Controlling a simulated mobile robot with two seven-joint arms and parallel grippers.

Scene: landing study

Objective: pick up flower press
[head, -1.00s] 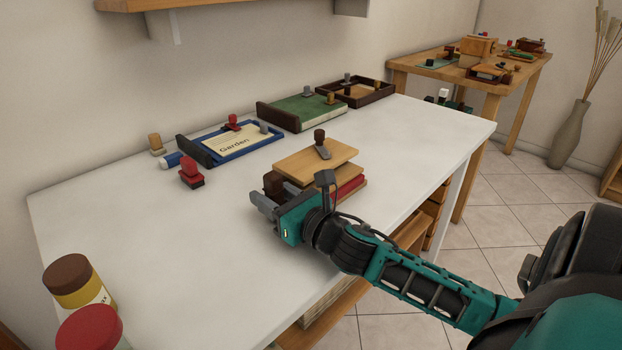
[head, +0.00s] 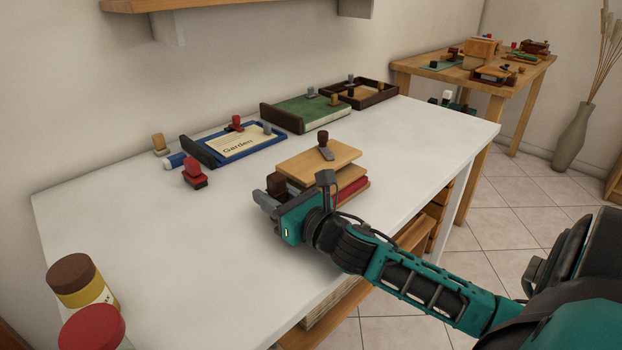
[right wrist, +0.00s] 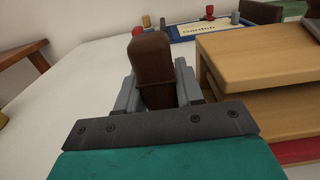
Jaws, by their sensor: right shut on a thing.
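The flower press appears to be the stack of light wooden boards (head: 318,159) with a red layer low between them, near the table's front edge. An upright dark brown block (head: 277,186), which looks like its handle, stands at its left end. My right gripper (head: 268,192) is shut on this block. In the right wrist view the brown block (right wrist: 153,62) sits between the grey fingers, and the boards (right wrist: 262,52) are just to the right. Whether block and boards are joined is hidden. A small dark stamp (head: 325,148) stands on the top board. My left gripper is not in view.
Behind are a red stamp (head: 194,174), a blue tray (head: 221,157) with a Garden card, a green book-like block (head: 308,113) and a dark tray (head: 379,99). Jars (head: 80,281) stand at front left. The white table (head: 170,240) is clear at middle left.

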